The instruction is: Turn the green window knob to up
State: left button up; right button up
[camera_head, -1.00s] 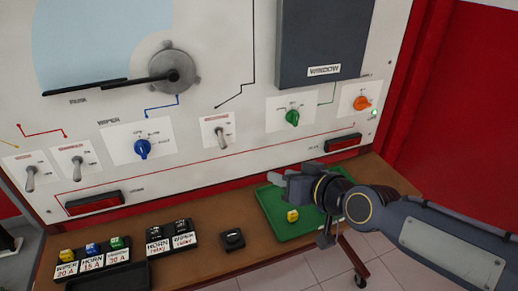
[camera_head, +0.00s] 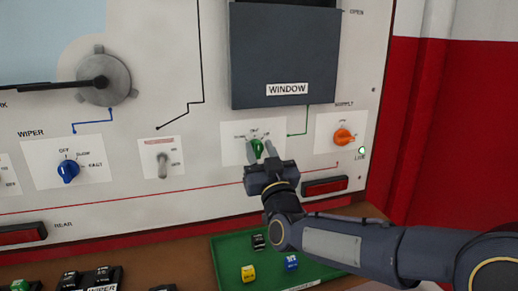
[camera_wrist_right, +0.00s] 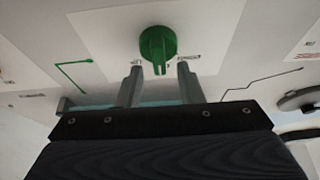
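The green window knob (camera_head: 257,148) sits on a white label plate on the upright panel, below the dark window box. My right gripper (camera_head: 260,152) is at the knob, with one finger on each side of it. In the right wrist view the green knob (camera_wrist_right: 158,45) shows just beyond the open fingers (camera_wrist_right: 158,80), with a gap between them and no clear contact. The labels around the knob are partly hidden by the fingers and too small to read surely. My left gripper is not in view.
An orange supply knob (camera_head: 343,137) and a lit green lamp (camera_head: 362,150) are to the right. A toggle switch (camera_head: 163,165) and a blue wiper knob (camera_head: 68,171) are to the left. A green tray (camera_head: 222,262) with small blocks lies on the bench below.

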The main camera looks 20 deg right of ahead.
jog(key=shift+x, duration=0.85)
jog(key=shift+s, duration=0.1)
grip_shut()
jog(key=shift+f, duration=0.15)
